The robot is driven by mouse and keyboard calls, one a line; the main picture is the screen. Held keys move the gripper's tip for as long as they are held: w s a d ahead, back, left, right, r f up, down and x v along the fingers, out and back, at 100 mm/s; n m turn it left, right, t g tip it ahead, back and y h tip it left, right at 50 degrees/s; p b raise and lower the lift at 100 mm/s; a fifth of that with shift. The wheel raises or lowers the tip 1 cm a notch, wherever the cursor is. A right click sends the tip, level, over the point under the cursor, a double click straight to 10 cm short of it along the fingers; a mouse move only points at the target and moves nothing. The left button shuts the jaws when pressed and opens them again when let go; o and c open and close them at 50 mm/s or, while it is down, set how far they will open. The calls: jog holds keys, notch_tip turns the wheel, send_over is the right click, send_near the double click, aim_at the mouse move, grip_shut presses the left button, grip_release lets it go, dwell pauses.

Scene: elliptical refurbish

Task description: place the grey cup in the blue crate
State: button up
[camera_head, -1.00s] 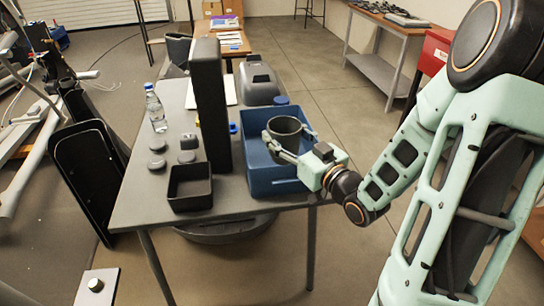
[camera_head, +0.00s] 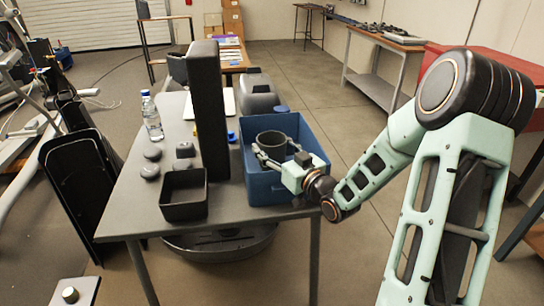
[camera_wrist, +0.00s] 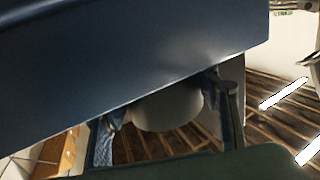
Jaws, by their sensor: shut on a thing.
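The grey cup (camera_head: 271,139) is upright and held by my gripper (camera_head: 278,155) at the opening of the blue crate (camera_head: 262,190). The fingers close around the cup's sides, with the gripper body over the crate's near wall. The cup's base is hidden in the head view, so I cannot tell if it touches the crate floor. In the wrist view the cup (camera_wrist: 168,108) shows between the two fingers (camera_wrist: 170,125), partly covered by a large blue surface, apparently the crate (camera_wrist: 130,50).
A tall dark block (camera_head: 209,105) stands left of the crate, with a small black bin (camera_head: 184,206) in front of it. A water bottle (camera_head: 152,117) and several dark round items are on the table's left. A grey container (camera_head: 256,92) stands behind the crate.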

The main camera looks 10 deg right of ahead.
jog(key=shift+f, duration=0.6)
jog(key=shift+f, duration=0.1)
jog(key=shift+f+b, duration=0.4)
jog(key=shift+b, duration=0.2)
jog(key=shift+s+f, duration=0.1)
jog(key=shift+f, duration=0.05)
jog(key=o, duration=1.8)
jog(key=shift+f, duration=0.2)
jog(key=shift+r+p, duration=0.55)
jog(key=v, duration=0.6)
jog(key=p+v, duration=0.1)
jog(key=v, duration=0.5)
jog(key=shift+r, duration=0.2)
